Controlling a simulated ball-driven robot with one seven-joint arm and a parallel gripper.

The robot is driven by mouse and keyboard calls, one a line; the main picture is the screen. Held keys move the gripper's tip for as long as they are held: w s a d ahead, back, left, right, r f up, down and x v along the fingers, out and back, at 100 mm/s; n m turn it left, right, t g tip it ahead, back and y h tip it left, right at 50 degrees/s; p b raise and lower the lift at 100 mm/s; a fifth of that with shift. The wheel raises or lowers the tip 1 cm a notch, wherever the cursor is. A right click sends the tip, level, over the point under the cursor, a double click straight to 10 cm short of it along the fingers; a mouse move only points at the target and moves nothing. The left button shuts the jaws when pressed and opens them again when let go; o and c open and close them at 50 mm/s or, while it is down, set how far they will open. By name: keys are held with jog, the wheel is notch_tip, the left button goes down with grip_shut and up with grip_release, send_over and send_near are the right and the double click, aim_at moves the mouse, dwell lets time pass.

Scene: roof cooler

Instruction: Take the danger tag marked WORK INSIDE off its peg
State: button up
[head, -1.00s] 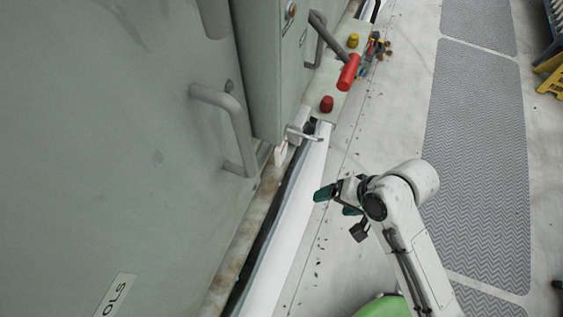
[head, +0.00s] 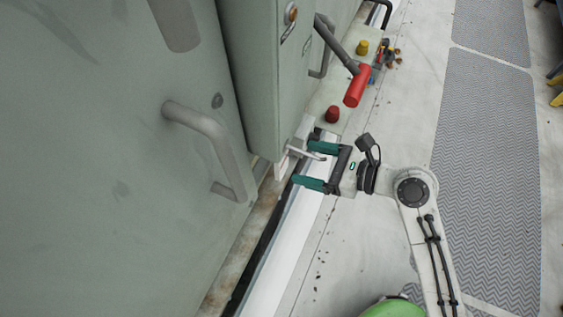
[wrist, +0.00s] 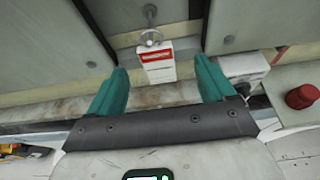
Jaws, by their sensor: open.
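A white danger tag with a red band (wrist: 157,62) hangs from a round-ended metal peg (wrist: 151,38) in the wrist view; its lettering is too small to read. In the head view the tag (head: 281,166) shows nearly edge-on under the peg (head: 304,153), low by the grey cabinet. My gripper (head: 306,164) is open and empty, its green fingers pointing left toward the tag. In the wrist view the tag appears between the two fingers of my gripper (wrist: 160,72), beyond their tips. No contact is visible.
A grey cabinet door with a bar handle (head: 210,140) fills the left. A red knob (head: 332,114) and a red-ended lever (head: 357,86) stand beyond my gripper. A white box (wrist: 243,66) sits close by the right finger.

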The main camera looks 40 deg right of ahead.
aim_at(285, 158)
jog(key=shift+s+a+f+x, duration=0.1)
jog(key=shift+x, duration=1.2)
jog(key=shift+s+a+f+x, duration=0.1)
jog(key=shift+x, duration=1.2)
jog(key=shift+s+a+f+x, duration=0.1)
jog(key=shift+x, duration=1.2)
jog(key=shift+c, duration=0.4)
jog(key=shift+d, duration=0.1)
jog(key=c, duration=1)
jog(key=shift+o, duration=0.2)
jog(key=shift+r, duration=0.15)
jog(key=shift+r+p, duration=0.3)
jog(key=shift+r, duration=0.25)
jog(key=s+d, duration=0.4)
jog(key=s, duration=0.3)
jog(key=s+d+b, duration=0.1)
jog(key=s+d, duration=0.4)
jog(key=s, duration=0.3)
jog(key=shift+s+r, duration=0.3)
